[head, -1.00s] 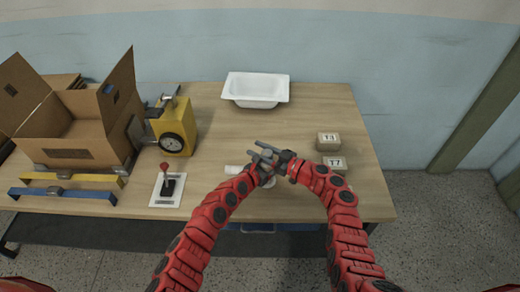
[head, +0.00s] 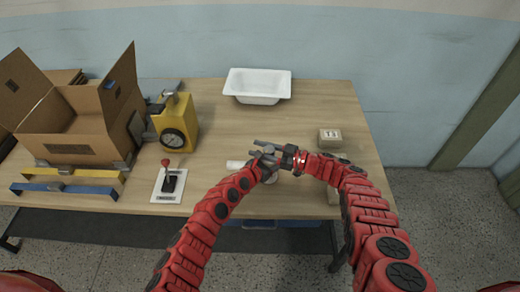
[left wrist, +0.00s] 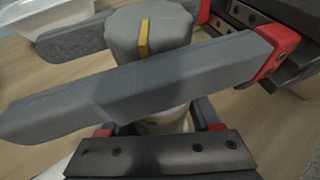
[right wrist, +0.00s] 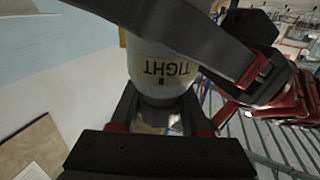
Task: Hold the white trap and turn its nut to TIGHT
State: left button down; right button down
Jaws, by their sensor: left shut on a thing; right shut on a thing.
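My right gripper (head: 264,149) reaches in from the right, shut with a finger on each side of the nut. My left gripper (head: 267,163) is shut on the white body below the nut. In the right wrist view the white body (right wrist: 150,75) carries the upside-down word TIGHT and a small black mark. The yellow stripe is not visible there.
A white tub (head: 257,99) stands at the back. To the left are a yellow device with a dial (head: 178,122), a red-knobbed lever (head: 168,180) and an open cardboard box (head: 75,125). A small block marked 13 (head: 330,140) sits right.

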jog(key=shift+a+r, duration=0.1)
jog(key=shift+r, duration=0.15)
jog(key=shift+c, duration=1.9)
grip_release()
jog(key=shift+s+d, duration=0.1)
jog(key=shift+d, duration=0.55)
jog(key=v, duration=1)
jog(key=shift+s+d, duration=0.2)
jog(key=shift+d, duration=0.15)
